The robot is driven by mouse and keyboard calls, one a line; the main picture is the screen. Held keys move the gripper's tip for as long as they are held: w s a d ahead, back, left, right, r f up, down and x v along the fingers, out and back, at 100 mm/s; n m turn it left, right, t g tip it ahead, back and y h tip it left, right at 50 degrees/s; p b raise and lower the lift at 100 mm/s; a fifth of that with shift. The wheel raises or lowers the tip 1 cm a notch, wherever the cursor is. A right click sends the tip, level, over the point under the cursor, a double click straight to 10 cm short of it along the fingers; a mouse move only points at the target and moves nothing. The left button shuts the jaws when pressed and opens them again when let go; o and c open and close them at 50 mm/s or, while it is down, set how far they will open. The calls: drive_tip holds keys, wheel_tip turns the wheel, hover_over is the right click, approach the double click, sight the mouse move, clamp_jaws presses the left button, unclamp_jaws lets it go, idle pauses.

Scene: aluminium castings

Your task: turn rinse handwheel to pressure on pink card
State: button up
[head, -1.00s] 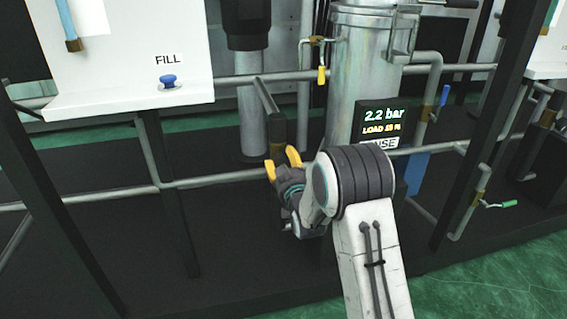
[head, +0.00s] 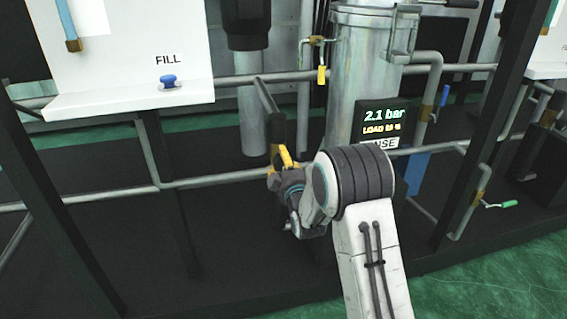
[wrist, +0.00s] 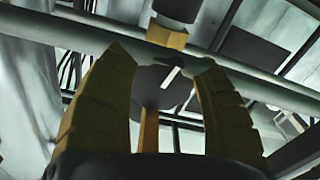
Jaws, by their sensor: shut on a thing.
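The rinse handwheel shows in the wrist view as a dark disc (wrist: 172,88) with a white mark, between the yellow fingers of my gripper (wrist: 160,68). The fingers are shut on it. In the head view my gripper (head: 281,156) is at the pipe below the column, and it and my arm hide the wheel. The display (head: 384,120) reads 2.1 bar, with a smaller yellow load line below. Under it is a label (head: 385,143), partly hidden, with "NSE" showing. I see no pink card in either view.
A white panel with a FILL label (head: 168,60) and a blue knob (head: 168,81) is at the left. A metal tank (head: 362,70) stands behind the display. Pipes cross close around my gripper. A green-handled valve (head: 508,204) is at the right.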

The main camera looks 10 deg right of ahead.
drive_tip(key=shift+a+r+n, duration=0.25)
drive_tip(key=shift+r+n, duration=0.2)
drive_tip(key=shift+n, duration=0.15)
drive_tip(key=o, duration=0.8)
drive_tip(key=shift+a, duration=0.1)
drive_tip(key=o, duration=0.3)
drive_tip(key=shift+f, duration=0.15)
drive_tip(key=shift+o, duration=0.3)
drive_tip(key=shift+f, duration=0.1)
drive_tip(key=shift+s, duration=0.1)
drive_tip(key=s, duration=1.1)
drive_tip(key=shift+s, duration=0.4)
